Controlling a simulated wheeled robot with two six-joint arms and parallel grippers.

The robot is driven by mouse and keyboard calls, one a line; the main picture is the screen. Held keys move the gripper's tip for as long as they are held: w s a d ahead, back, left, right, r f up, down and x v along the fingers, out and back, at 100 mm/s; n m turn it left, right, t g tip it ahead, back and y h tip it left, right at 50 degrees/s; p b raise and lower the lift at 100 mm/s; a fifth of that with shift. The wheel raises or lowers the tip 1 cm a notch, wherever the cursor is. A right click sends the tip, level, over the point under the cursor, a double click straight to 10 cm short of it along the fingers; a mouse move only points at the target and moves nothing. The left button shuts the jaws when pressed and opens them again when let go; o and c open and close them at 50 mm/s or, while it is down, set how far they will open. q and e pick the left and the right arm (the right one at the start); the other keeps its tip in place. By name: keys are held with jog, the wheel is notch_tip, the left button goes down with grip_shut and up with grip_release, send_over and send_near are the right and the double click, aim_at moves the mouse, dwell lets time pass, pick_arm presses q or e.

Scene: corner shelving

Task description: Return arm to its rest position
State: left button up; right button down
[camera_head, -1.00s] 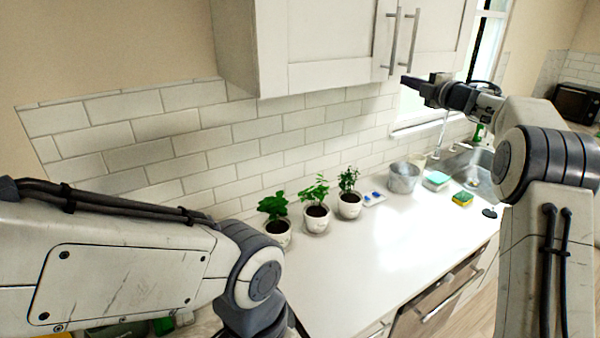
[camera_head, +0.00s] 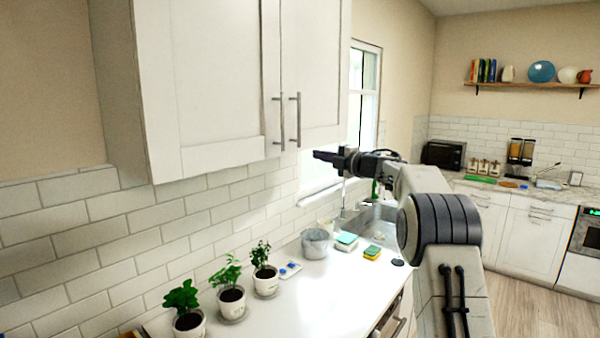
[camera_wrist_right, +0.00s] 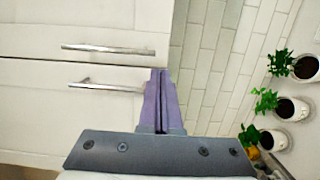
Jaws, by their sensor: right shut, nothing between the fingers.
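My right gripper (camera_head: 324,156) is raised in front of the wall cabinet and window, well above the counter. Its fingers are together with nothing between them, as the right wrist view also shows (camera_wrist_right: 157,100). In the right wrist view the cabinet doors (camera_wrist_right: 80,25) and their handles lie beyond the fingertips to the left. I cannot tell how far the fingertips are from the handles. My right arm bends up from the lower right in the head view. My left arm and gripper are not in view.
The wall cabinet (camera_head: 200,80) has shut doors. Below, the white counter (camera_head: 320,300) holds three potted plants (camera_head: 232,298), a grey bucket (camera_head: 315,243), sponges (camera_head: 372,253) and a sink (camera_head: 378,222). A microwave (camera_head: 443,155) and a wall shelf (camera_head: 530,85) are farther right.

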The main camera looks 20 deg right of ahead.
jog(key=s+d, duration=0.1)
jog(key=d, duration=0.6)
jog(key=s+a+f+m+t+h+b, duration=0.1)
jog(key=a+m+h+b, duration=0.1)
jog(key=a+m, duration=0.5)
jog(key=a+f+m+h+b, duration=0.2)
jog(key=a+m, duration=0.1)
jog(key=a, duration=0.8)
jog(key=s+a+f+m+g+h+b, duration=0.1)
jog(key=s+a+f+m+g, duration=0.15)
jog(key=s+a+f, duration=0.45)
jog(key=s+a+f+m+g+h+b, duration=0.15)
jog(key=s+a+f+g, duration=0.25)
jog(key=s+f, duration=0.45)
jog(key=s+f+g, duration=0.3)
jog(key=s+f, duration=0.3)
jog(key=s, duration=0.6)
jog(key=s+a+f+m+g+b, duration=0.1)
jog(key=s+f+g, duration=0.3)
jog(key=s, duration=0.9)
jog(key=s+a+f+m+g, duration=0.1)
jog(key=s+f+g, duration=0.2)
jog(key=s+f, duration=0.6)
jog(key=s, duration=0.3)
jog(key=shift+s+a+g+b, duration=0.15)
jog(key=shift+s+g+b, duration=0.2)
jog(key=shift+b, duration=0.05)
